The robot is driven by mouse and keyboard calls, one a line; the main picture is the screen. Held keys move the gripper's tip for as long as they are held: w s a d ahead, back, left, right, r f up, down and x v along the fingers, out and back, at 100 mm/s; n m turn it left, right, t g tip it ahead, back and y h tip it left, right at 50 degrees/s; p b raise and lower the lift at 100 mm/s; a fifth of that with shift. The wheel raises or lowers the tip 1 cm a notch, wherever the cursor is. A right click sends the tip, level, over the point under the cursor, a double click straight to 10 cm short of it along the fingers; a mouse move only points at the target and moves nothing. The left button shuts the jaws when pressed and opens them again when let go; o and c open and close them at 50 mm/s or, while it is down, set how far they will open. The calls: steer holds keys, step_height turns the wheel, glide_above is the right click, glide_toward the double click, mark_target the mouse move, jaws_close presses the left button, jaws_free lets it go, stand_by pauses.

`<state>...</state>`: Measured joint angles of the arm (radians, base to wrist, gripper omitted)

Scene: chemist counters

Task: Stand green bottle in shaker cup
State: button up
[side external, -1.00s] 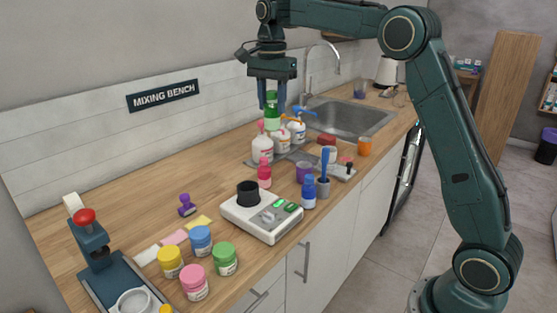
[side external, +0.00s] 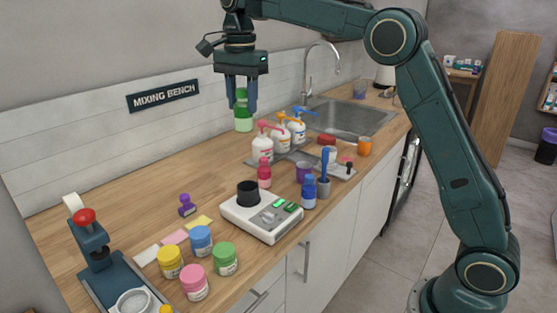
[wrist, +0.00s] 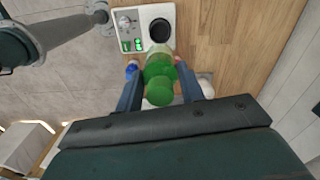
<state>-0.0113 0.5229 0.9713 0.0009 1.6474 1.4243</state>
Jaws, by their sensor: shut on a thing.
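My gripper (side external: 241,97) is shut on the green bottle (side external: 243,123) and holds it upright in the air above the back of the counter, left of the pump bottles. In the wrist view the green bottle (wrist: 158,92) sits between the two fingers. The black shaker cup (side external: 248,193) stands on the white shaker device (side external: 262,217), below and in front of the bottle. In the wrist view the shaker cup (wrist: 160,31) shows its dark open mouth, just beyond the bottle.
Pump bottles (side external: 281,138) stand on a grey tray right of the bottle. Pink (side external: 264,173) and blue (side external: 308,190) small bottles flank the shaker device. Several coloured jars (side external: 200,241) and a press (side external: 97,250) are at the front left.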

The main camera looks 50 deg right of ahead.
mark_target(244, 123)
step_height(244, 123, down, 14)
steer(key=shift+r, duration=0.2)
steer(key=shift+f, duration=0.15)
steer(key=shift+f, duration=2)
steer(key=shift+f, duration=0.3)
steer(key=o, duration=1)
step_height(244, 123, up, 12)
steer(key=shift+r, duration=0.25)
